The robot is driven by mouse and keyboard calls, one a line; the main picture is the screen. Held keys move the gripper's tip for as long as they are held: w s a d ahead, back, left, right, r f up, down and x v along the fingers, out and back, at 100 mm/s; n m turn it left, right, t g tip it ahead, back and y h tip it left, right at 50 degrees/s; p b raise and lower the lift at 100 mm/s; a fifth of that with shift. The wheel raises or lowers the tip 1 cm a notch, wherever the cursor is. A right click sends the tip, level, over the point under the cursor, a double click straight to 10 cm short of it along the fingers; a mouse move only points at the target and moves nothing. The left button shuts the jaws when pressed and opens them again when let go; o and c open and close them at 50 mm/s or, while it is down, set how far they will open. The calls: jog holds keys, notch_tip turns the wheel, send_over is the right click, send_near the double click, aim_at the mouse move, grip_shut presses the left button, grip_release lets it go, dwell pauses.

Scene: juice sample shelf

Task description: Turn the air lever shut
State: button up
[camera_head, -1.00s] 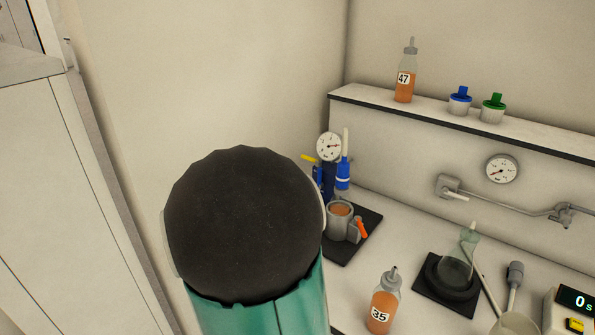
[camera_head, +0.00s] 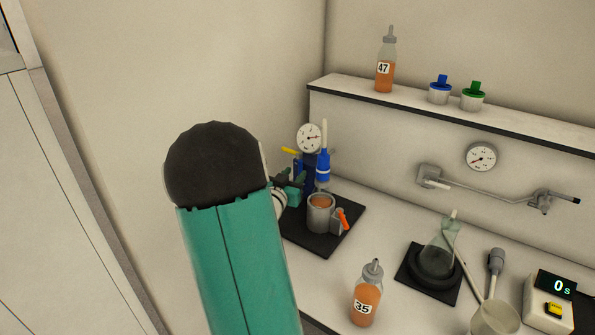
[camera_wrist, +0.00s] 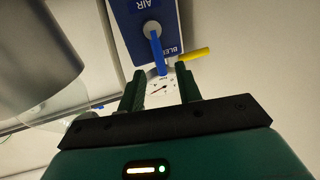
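The blue panel (camera_wrist: 138,24) in the wrist view carries the word AIR and a partly covered word starting BLEE. A blue lever (camera_wrist: 156,52) hangs from a round grey hub beneath AIR. A yellow lever (camera_wrist: 194,54) sticks out to the right beside it. My gripper (camera_wrist: 160,75) is open and empty; the blue lever's tip lies in line with the gap between its fingers, and contact cannot be told. In the head view my gripper (camera_head: 290,184) is beside the blue unit (camera_head: 309,172), which has the yellow lever and a gauge (camera_head: 309,138); the blue lever is not clear there.
A grey cup (camera_head: 320,214) of orange liquid with an orange handle stands just below the unit on a dark mat (camera_head: 307,243). A shelf (camera_head: 440,112) runs above.

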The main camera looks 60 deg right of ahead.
aim_at(300, 168)
jog(key=shift+w+d, duration=0.1)
jog(key=shift+d, duration=1.45)
grip_shut()
